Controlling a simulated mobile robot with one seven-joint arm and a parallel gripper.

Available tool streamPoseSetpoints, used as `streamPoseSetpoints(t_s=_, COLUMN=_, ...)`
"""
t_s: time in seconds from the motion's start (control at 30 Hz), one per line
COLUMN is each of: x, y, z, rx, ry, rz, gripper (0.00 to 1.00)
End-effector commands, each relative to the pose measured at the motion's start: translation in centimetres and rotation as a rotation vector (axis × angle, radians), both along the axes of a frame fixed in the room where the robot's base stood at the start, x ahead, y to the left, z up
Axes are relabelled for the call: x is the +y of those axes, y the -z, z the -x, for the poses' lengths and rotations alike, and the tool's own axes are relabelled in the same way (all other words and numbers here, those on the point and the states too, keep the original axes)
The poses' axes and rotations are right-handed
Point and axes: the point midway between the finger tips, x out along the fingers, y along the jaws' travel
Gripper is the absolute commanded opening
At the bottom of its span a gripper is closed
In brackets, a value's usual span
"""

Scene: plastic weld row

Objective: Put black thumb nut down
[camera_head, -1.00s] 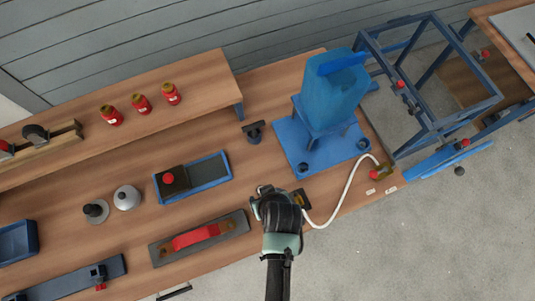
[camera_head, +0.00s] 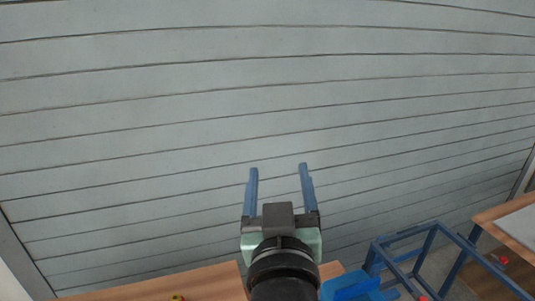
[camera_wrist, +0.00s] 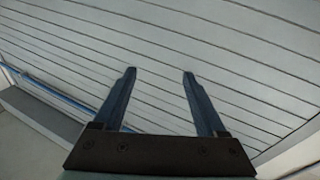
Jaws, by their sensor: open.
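My gripper (camera_head: 279,168) is raised in front of the grey slatted wall in the head view, with its two blue fingers spread apart and nothing between them. In the wrist view my gripper (camera_wrist: 159,72) is also open and empty, with only the wall behind the fingers. I cannot make out the black thumb nut in either current view.
The grey slatted wall (camera_head: 150,110) fills most of the head view. A wooden surface (camera_head: 150,287) shows along the bottom edge. A blue machine (camera_head: 355,288) and a blue frame (camera_head: 430,255) stand at the lower right, with another wooden table (camera_head: 510,225) beside them.

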Motion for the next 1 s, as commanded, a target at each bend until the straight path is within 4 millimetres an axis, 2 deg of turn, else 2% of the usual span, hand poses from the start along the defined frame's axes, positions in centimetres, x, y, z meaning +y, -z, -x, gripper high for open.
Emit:
streamPoseSetpoints(t_s=0.03, x=0.4, y=-5.4, z=1.1, rx=-0.132, ry=-0.006, rz=-0.015, gripper=0.74)
streamPoseSetpoints(t_s=0.1, x=0.8, y=-11.4, z=3.3, rx=-0.292, ry=-0.014, rz=-0.037, gripper=0.74)
streamPoseSetpoints(t_s=0.2, x=1.3, y=-18.1, z=6.9, rx=-0.484, ry=-0.032, rz=-0.068, gripper=0.74)
streamPoseSetpoints(t_s=0.3, x=1.5, y=-22.2, z=10.1, rx=-0.617, ry=-0.047, rz=-0.09, gripper=0.74)
streamPoseSetpoints(t_s=0.33, x=1.6, y=-23.0, z=10.8, rx=-0.643, ry=-0.051, rz=-0.095, gripper=0.74)
streamPoseSetpoints(t_s=0.47, x=1.7, y=-24.8, z=12.5, rx=-0.708, ry=-0.06, rz=-0.106, gripper=0.74)
streamPoseSetpoints(t_s=0.77, x=1.7, y=-24.8, z=12.5, rx=-0.709, ry=-0.061, rz=-0.106, gripper=0.74)
streamPoseSetpoints(t_s=0.87, x=1.7, y=-23.7, z=12.5, rx=-0.708, ry=-0.061, rz=-0.106, gripper=0.74)
streamPoseSetpoints(t_s=1.0, x=1.8, y=-21.2, z=12.4, rx=-0.707, ry=-0.063, rz=-0.108, gripper=0.74)
